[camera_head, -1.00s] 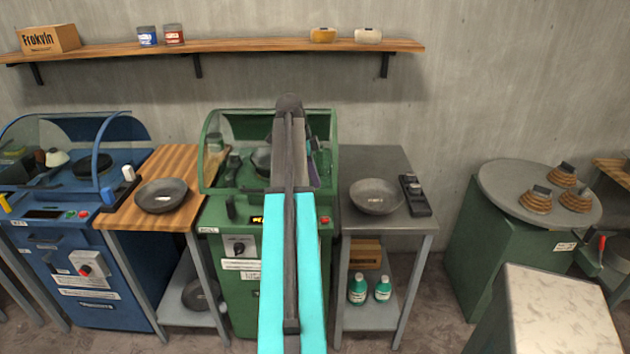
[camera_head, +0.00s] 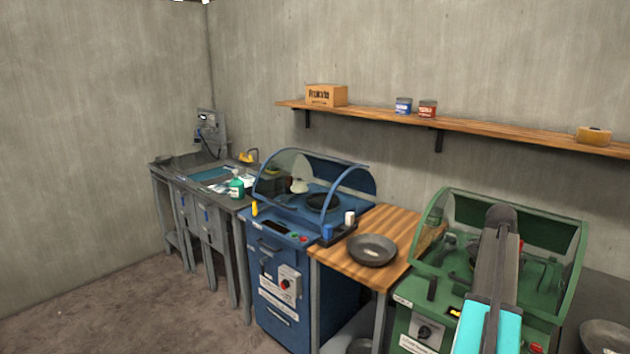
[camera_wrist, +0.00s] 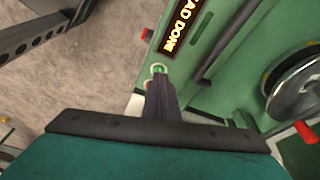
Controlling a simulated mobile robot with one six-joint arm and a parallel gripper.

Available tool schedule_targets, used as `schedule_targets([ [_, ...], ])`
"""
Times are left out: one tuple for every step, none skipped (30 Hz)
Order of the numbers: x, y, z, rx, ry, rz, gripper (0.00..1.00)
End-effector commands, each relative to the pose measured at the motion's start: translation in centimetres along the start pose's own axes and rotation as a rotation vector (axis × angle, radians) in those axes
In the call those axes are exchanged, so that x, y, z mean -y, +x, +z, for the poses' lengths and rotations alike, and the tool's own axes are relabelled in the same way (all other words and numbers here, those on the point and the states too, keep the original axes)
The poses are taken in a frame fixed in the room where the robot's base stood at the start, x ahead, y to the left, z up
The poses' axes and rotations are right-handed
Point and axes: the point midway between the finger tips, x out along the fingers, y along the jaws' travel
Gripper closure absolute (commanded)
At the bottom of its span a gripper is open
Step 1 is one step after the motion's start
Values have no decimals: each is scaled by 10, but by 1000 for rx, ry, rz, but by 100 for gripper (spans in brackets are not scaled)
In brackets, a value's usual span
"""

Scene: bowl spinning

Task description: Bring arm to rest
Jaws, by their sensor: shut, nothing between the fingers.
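My arm with its turquoise cover shows at the lower right of the head view, raised in front of the green machine (camera_head: 430,285). My gripper's end is hidden behind the arm there. In the wrist view my gripper (camera_wrist: 160,88) is shut and empty, its dark fingers together. Its tips overlap a green button (camera_wrist: 158,68) on the green machine's front in the picture; I cannot tell whether they touch it. A lit display (camera_wrist: 180,25) beside it reads "AD DONE", its start cut off. A round metal part (camera_wrist: 300,85) shows at the right.
A blue machine (camera_head: 285,270) with a curved clear hood stands left of a wooden table (camera_head: 395,225) with a dark bowl (camera_head: 372,250). Another bowl (camera_head: 606,338) is at the right edge. A wall shelf (camera_head: 480,127) runs above. Open floor (camera_head: 130,310) lies at the left.

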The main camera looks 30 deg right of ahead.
Motion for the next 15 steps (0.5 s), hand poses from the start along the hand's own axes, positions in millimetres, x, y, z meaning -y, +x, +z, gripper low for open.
schedule_targets([
  [-2,6,25,5,-65,-7,100],
  [-2,9,37,8,-105,-11,100],
  [-3,12,55,12,-158,-18,100],
  [-4,15,67,14,-198,-24,100],
  [-4,18,80,17,-238,-28,100],
  [-6,22,97,21,-291,-34,100],
  [-8,24,110,24,-330,-40,100],
  [-9,27,123,27,-370,-46,100],
  [-12,31,139,30,-423,-51,100],
  [-14,33,152,32,-462,-56,100],
  [-17,36,163,34,-500,-62,100],
  [-20,39,180,37,-553,-69,100],
  [-24,42,192,40,-592,-73,100],
  [-27,44,204,42,-631,-78,100],
  [-32,48,220,45,-683,-86,100],
])
